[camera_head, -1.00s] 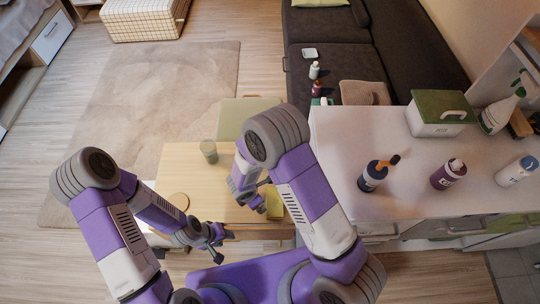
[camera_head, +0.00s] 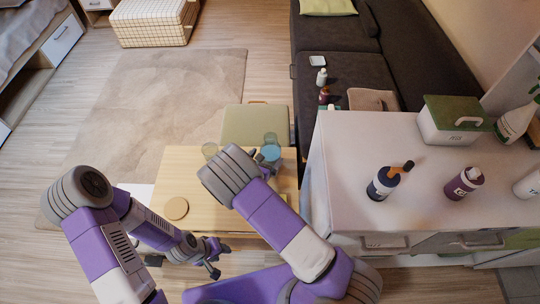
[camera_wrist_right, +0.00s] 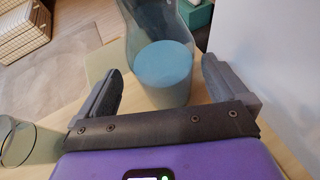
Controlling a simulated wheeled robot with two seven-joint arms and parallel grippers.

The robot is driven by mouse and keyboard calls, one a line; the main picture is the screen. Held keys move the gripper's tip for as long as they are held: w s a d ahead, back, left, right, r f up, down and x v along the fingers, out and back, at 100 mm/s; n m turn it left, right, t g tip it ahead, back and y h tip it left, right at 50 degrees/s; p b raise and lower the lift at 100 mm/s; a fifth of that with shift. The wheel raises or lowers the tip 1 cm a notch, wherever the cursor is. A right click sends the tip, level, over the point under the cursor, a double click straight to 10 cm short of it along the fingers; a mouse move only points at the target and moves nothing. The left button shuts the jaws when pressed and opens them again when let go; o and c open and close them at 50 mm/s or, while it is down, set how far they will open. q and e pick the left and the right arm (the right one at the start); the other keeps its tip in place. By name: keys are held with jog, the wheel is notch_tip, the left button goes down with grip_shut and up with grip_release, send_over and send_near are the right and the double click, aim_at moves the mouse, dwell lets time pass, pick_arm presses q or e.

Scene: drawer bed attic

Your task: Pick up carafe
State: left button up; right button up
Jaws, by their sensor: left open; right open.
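The carafe (camera_head: 271,152) is clear glass with a blue lower part and stands upright at the wooden table's far right edge. In the right wrist view the carafe (camera_wrist_right: 160,72) is large, with its blue part lying between the two fingers. My right gripper (camera_wrist_right: 163,84) is open, one finger on each side of the carafe, with gaps visible; contact cannot be told. My left gripper (camera_head: 217,260) is open and empty, low near the table's front edge.
A clear glass (camera_head: 210,150) stands on the wooden table (camera_head: 180,165) left of the carafe, near a round coaster (camera_head: 176,208). A green-seated chair (camera_head: 252,124) is behind the table. A white cabinet (camera_head: 340,150) with bottles on top stands close on the right.

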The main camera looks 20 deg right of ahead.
aim_at(272, 133)
jog(key=b+x, duration=0.1)
jog(key=x, duration=0.3)
jog(key=shift+d, duration=0.2)
jog(key=shift+r, duration=0.1)
jog(key=shift+c, duration=0.2)
jog(key=c, duration=1)
jog(key=shift+r, duration=0.1)
notch_tip(272, 133, up, 10)
jog(key=p, duration=0.3)
